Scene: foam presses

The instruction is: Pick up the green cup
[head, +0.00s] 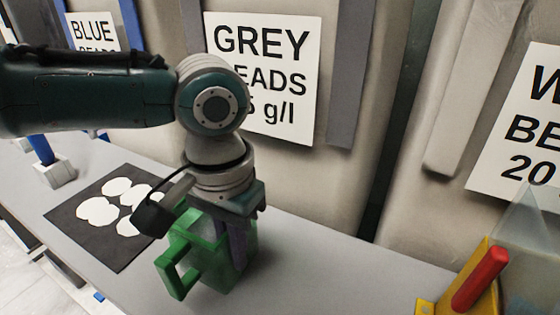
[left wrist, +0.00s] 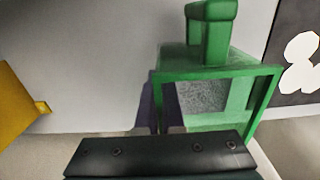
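The green cup (head: 208,232) is a boxy open container with a square handle (head: 172,272) at its side. In the head view it is upright at the front edge of the grey table, partly hidden by my left gripper (head: 236,240), which points down over it. In the left wrist view, the cup (left wrist: 262,105) has grey speckled contents. There, the two close-set fingers of the gripper (left wrist: 159,105) lie on either side of one cup wall and look closed on it. I cannot tell if the cup base touches the table. My right gripper is not in view.
A black mat (head: 75,220) with white round patches lies left of the cup on the table (head: 330,268). A yellow stand with a red bar (head: 480,278) is at right. Large bins with BLUE and GREY bead signs (head: 262,75) stand behind. The table between cup and stand is clear.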

